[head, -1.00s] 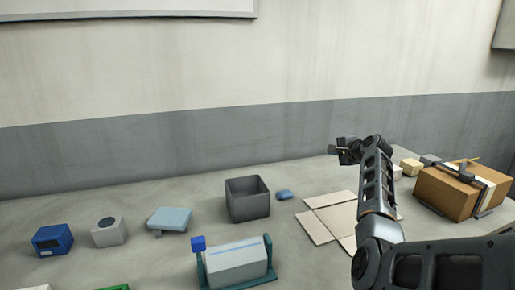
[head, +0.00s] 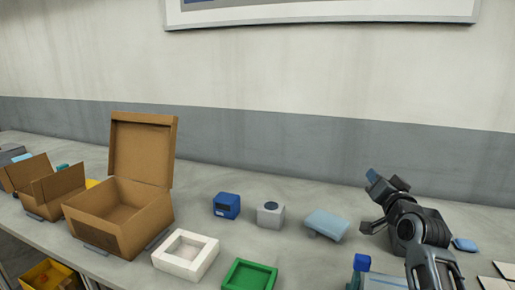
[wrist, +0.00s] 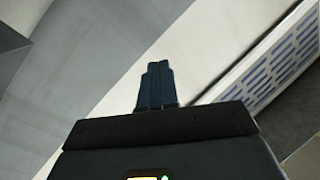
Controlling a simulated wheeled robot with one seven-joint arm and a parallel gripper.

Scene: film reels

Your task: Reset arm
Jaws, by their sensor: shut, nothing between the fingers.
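My gripper (head: 373,177) is at the right in the head view, raised over the table near the light blue block. Its dark fingers (wrist: 157,84) are pressed together in the wrist view, with nothing between them. My arm comes up from the lower right corner of the head view. The wrist view looks past the fingers at a pale wall and a white slotted panel (wrist: 265,68).
On the table (head: 330,200) stand an open cardboard box (head: 120,240), a white tray (head: 187,257), a green tray (head: 249,275), a blue box (head: 227,205), a grey box (head: 270,214) and a light blue block (head: 326,223). Smaller cartons (head: 58,188) stand far left.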

